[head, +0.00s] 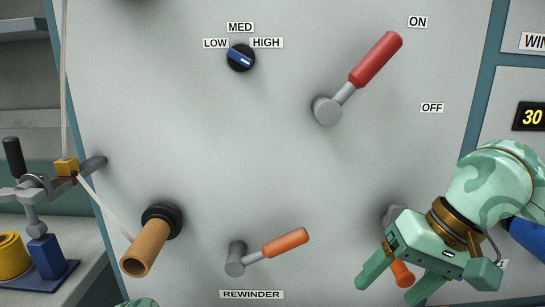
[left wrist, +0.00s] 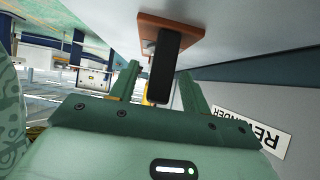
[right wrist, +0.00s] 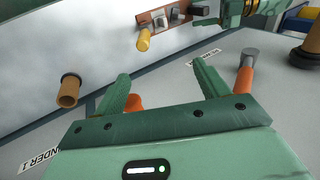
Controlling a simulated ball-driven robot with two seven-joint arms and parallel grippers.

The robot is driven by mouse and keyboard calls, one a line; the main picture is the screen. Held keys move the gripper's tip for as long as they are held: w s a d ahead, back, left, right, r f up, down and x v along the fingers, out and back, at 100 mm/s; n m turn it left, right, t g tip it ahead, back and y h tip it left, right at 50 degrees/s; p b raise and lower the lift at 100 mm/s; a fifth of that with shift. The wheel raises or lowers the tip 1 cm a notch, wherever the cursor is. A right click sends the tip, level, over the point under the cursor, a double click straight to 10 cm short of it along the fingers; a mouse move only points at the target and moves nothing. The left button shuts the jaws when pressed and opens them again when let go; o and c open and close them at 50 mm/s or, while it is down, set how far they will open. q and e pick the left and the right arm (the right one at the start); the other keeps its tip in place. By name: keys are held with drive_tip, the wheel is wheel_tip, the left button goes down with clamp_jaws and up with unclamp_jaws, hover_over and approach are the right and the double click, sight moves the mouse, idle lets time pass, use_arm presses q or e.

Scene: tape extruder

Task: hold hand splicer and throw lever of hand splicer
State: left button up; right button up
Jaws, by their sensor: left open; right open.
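What looks like the hand splicer, a brown plate (left wrist: 190,24) with a black handle (left wrist: 160,75), shows in the left wrist view. In the right wrist view it seems to be the brown mount (right wrist: 158,18) with grey parts and a yellow handle (right wrist: 144,40). My left gripper (left wrist: 160,72) is open, with the black handle between or just beyond its fingers; I cannot tell if they touch. My right gripper (head: 388,290) is open in front of the panel, near an orange-handled lever (head: 402,273). That handle (right wrist: 135,101) shows between its fingers in the right wrist view, beside the left one.
The grey panel (head: 200,110) carries a red lever (head: 375,60), a dark knob (head: 241,58), the rewinder lever (head: 285,242) and a wooden-coloured roll (head: 146,248). A blue-based device (head: 45,257) with a yellow roll stands on a shelf at left. Panel's middle is clear.

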use_arm(q)
drive_tip(key=a+r+p, duration=0.4)
drive_tip(key=a+r, duration=0.6)
drive_tip(key=r, duration=0.1)
drive_tip(key=shift+r+p, duration=0.25)
drive_tip(key=shift+p, duration=0.1)
use_arm(e)
wheel_tip(320, 180, up, 7)
drive_tip(key=s, duration=0.1)
drive_tip(key=shift+s+f+t, duration=0.15)
drive_tip(key=shift+s+t, duration=0.1)
drive_tip(key=shift+t, duration=0.05)
use_arm(q)
drive_tip(key=shift+f, duration=0.1)
use_arm(e)
drive_tip(key=shift+w, duration=0.1)
